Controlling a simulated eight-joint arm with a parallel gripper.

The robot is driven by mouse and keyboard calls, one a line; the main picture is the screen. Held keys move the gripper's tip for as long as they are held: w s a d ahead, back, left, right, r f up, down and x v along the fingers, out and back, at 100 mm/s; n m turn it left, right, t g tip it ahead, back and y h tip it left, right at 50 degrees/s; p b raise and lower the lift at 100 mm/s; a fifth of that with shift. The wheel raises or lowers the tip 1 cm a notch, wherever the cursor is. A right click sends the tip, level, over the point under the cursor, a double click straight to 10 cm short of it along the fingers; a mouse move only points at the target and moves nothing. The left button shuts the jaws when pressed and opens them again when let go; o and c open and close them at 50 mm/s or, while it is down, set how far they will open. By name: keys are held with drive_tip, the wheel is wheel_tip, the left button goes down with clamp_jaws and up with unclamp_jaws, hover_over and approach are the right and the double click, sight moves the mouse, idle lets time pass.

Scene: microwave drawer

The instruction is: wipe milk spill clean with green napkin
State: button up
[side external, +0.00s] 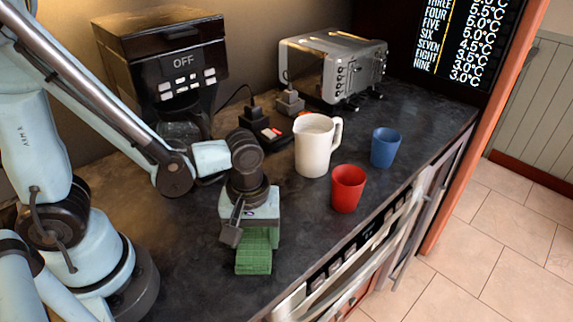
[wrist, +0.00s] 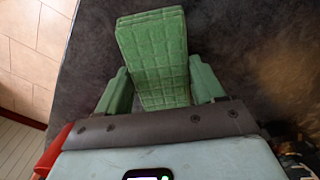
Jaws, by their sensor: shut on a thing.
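The green napkin (side external: 254,258) is a folded, quilted block in the side view, low at the counter's front part. It also shows in the wrist view (wrist: 155,50), sticking out beyond my gripper. My gripper (side external: 258,229) points down and is shut on the napkin, with one finger on each side of it in the wrist view (wrist: 162,88). The napkin's lower end is at or just above the dark counter; I cannot tell if it touches. No milk spill shows in either view; the gripper and napkin hide part of the counter.
A white pitcher (side external: 313,150), a red cup (side external: 348,190) and a blue cup (side external: 385,148) stand upright right of my gripper. A coffee machine (side external: 165,60) and a silver toaster oven (side external: 333,65) stand behind. The dark counter (side external: 205,285) is clear left of the napkin; its front edge is close.

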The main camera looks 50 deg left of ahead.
drive_tip(key=shift+s, duration=0.95)
drive_tip(key=shift+r, duration=0.15)
drive_tip(key=shift+w+r, duration=0.1)
drive_tip(key=shift+r, duration=3.8)
